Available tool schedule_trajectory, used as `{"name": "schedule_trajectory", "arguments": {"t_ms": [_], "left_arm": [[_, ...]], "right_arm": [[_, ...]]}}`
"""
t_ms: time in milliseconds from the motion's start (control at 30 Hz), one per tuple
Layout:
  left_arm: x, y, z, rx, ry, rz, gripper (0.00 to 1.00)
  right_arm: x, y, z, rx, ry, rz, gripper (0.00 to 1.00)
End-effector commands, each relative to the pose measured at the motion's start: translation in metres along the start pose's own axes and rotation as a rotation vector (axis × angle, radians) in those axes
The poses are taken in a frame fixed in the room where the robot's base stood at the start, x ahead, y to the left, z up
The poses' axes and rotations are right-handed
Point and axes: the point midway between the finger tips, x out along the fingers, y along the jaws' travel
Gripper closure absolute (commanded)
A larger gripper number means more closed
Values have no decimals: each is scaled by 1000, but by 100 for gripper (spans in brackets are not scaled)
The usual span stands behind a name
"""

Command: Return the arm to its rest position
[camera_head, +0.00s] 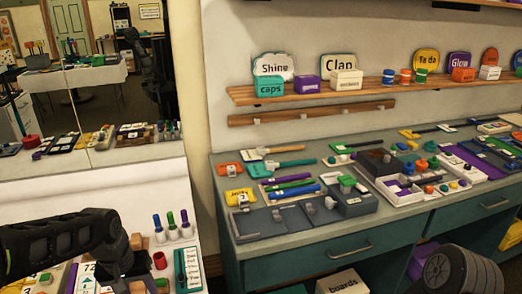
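My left arm comes in from the left at the lower left of the head view. My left gripper (121,272) points down over the near end of the white left-hand table. Its fingertips are dark and hard to make out among small blocks, so I cannot tell whether it is open or shut, or whether it holds anything. My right gripper is not in view.
Several markers (171,225), a red cup (160,260) and a green-and-white card (188,268) are near the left arm. A teal counter (300,262) crowded with tools and boxes fills the right. A wooden shelf (290,99) is above it.

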Motion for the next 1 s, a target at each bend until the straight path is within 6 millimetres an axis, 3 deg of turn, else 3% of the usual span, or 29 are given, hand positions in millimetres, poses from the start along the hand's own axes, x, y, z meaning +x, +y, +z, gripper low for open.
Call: {"name": "schedule_trajectory", "arguments": {"t_ms": [167, 267, 467, 567, 700, 800, 900, 1000], "left_arm": [[14, 21, -15, 29, 90, 69, 51], [33, 40, -19, 50, 136, 120, 51], [99, 91, -2, 84, 192, 238, 51], [151, 122, 34, 88, 187, 293, 51], [218, 150, 120, 75, 119, 322, 51], [245, 156, 183, 71, 29, 316, 51], [259, 157, 232, 76, -67, 309, 51], [266, 159, 264, 90, -134, 307, 51]], "right_arm": [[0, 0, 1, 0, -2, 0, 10], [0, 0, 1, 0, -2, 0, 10], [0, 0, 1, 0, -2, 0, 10], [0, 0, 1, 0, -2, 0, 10], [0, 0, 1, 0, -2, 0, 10], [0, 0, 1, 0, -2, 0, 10], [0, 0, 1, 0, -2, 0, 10], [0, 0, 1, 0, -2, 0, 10]]}}
